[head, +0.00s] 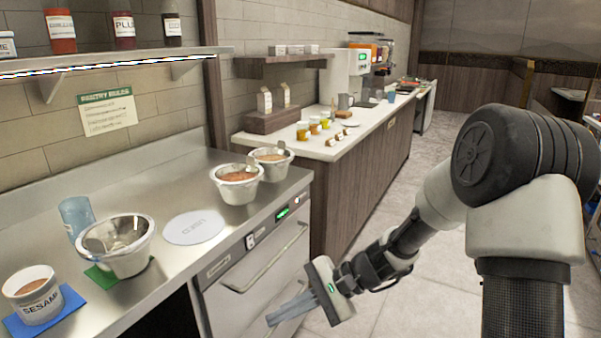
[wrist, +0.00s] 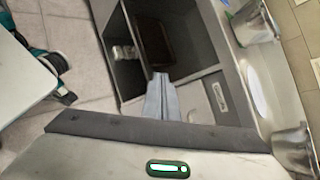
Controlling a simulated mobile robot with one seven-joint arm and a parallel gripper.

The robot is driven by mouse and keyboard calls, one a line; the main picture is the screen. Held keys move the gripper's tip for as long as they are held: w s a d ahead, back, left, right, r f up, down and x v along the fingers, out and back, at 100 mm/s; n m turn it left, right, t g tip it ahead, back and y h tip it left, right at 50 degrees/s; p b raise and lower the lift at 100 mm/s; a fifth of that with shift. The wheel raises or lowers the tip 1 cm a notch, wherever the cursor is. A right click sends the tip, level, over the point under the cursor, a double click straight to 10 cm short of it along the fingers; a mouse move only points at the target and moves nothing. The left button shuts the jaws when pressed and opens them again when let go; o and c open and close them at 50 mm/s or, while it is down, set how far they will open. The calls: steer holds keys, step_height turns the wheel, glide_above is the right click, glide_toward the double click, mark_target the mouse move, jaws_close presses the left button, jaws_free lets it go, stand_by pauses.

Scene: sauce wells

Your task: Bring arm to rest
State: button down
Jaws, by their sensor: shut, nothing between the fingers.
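My gripper (head: 290,309) is shut and empty. In the head view it hangs in the air in front of the steel counter's dishwasher-like front, below the counter top and pointing left. My arm reaches down to it from the right side. In the wrist view the closed fingers of my gripper (wrist: 161,98) stand in front of the dark open cabinet space under the counter. No object touches the fingers in either view.
The steel counter (head: 168,190) holds a sesame tub (head: 38,305), a metal bowl on a green mat (head: 130,258), a blue cup (head: 76,214), a white disc (head: 194,228) and two filled bowls (head: 237,190). A wooden-fronted counter (head: 355,180) stands beyond. Floor (head: 400,290) below my arm is clear.

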steer(key=s+d+r+n+t+h, duration=0.7)
steer(key=s+d+r+n+h, duration=0.3)
steer(key=s+d+r, duration=0.7)
step_height(320, 180, up, 23)
steer(key=d+h+p, duration=0.1)
steer(key=p, duration=2.1)
steer(key=shift+w+f+m, duration=0.15)
steer(key=shift+w+m, duration=0.25)
steer(key=shift+w, duration=0.05)
